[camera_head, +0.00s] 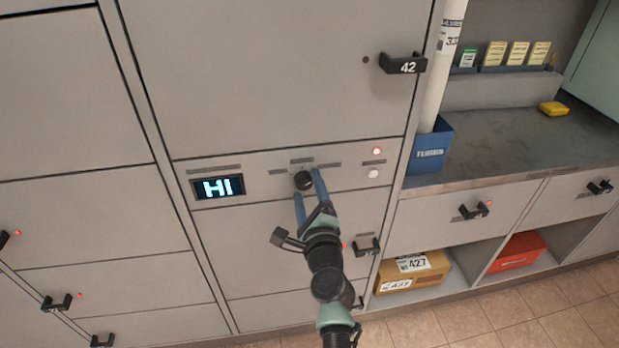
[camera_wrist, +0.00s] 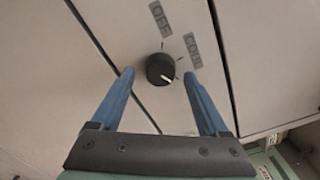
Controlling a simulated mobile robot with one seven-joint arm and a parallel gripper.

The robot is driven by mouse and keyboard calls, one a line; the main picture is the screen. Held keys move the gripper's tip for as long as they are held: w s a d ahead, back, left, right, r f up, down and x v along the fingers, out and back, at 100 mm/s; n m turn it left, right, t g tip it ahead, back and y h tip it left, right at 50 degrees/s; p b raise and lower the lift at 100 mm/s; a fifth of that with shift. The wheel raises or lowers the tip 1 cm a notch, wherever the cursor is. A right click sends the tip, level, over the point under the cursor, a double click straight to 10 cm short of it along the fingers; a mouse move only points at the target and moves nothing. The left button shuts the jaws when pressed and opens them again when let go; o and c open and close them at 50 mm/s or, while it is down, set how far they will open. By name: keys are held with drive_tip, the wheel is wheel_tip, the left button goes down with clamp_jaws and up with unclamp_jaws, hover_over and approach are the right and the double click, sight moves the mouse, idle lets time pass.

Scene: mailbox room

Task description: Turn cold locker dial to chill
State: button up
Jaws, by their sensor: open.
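The cold locker dial (camera_head: 303,181) is a small black round knob on a narrow grey panel. In the wrist view the dial (camera_wrist: 160,68) has a white pointer mark facing the lower right. Labels OFF (camera_wrist: 160,18) and COLD (camera_wrist: 193,48) show beside it; no label reading chill is legible. My gripper (camera_head: 308,186) is open, its two blue fingers on either side of the dial. In the wrist view the fingers of my gripper (camera_wrist: 158,75) flank the knob with gaps. Whether the tips reach around its sides is unclear.
A display (camera_head: 218,188) left of the dial reads HI. A red light (camera_head: 377,151) and white button (camera_head: 373,174) are to the right. Locker handle 42 (camera_head: 403,64) protrudes above. A blue tube bin (camera_head: 430,148) stands on the counter at right.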

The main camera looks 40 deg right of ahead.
drive_tip(key=p+v, duration=0.3)
drive_tip(key=v, duration=1)
drive_tip(key=shift+w, duration=0.1)
drive_tip(key=w+a+r+n+t+y, duration=0.25)
drive_tip(key=a+r+n, duration=0.35)
drive_tip(key=r, duration=0.4)
drive_tip(key=w+a+r+n+t+y, duration=0.2)
drive_tip(key=w+a+r+n+t, duration=0.3)
drive_tip(key=r, duration=0.6)
drive_tip(key=w+a+r+n+y, duration=0.2)
drive_tip(key=a+r+n+y, duration=0.1)
drive_tip(key=a+r+n, duration=0.55)
drive_tip(key=s+a+r+n+t+y, duration=0.1)
drive_tip(key=s+a+r+n+t, duration=0.2)
drive_tip(key=r, duration=0.5)
drive_tip(key=s+a+r+n, duration=0.4)
drive_tip(key=s+r, duration=0.1)
drive_tip(key=r, duration=0.3)
drive_tip(key=s+a+r+n+t+y, duration=0.1)
drive_tip(key=s+a+r+n+t, duration=0.15)
drive_tip(key=s+r+n, duration=0.4)
wheel_tip(320, 180, up, 14)
drive_tip(key=w+m+g+p, duration=0.1)
drive_tip(key=w+m+p, duration=0.1)
drive_tip(key=p, duration=1)
drive_tip(key=shift+w+f+m, duration=0.25)
drive_tip(key=shift+w+m, duration=0.05)
